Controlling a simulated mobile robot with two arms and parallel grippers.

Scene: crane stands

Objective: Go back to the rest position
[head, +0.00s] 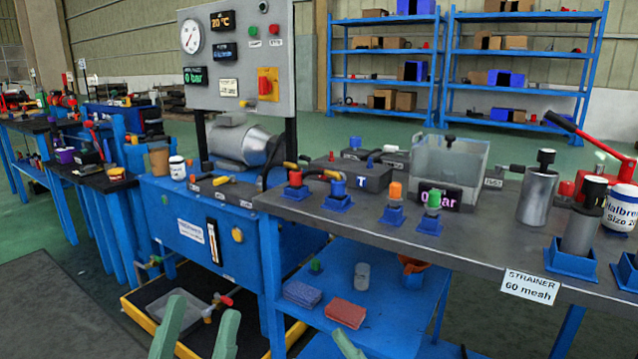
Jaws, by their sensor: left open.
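My left gripper (204,305) is at the bottom of the head view, with two pale green fingers spread apart and pointing up. It is open, and nothing shows between its fingers. In the picture it overlaps the black and yellow floor tray in front of the blue bench. A single pale green tip (346,344) shows at the bottom edge further right; it looks like part of my right gripper. The rest of that gripper is out of the picture, so its opening cannot be told.
A blue workbench (480,262) with a dark top carries valves, a clear tank (450,165) and a strainer sign (530,287). Its lower shelf holds a red sponge (345,313). A grey control panel (238,60) stands behind.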

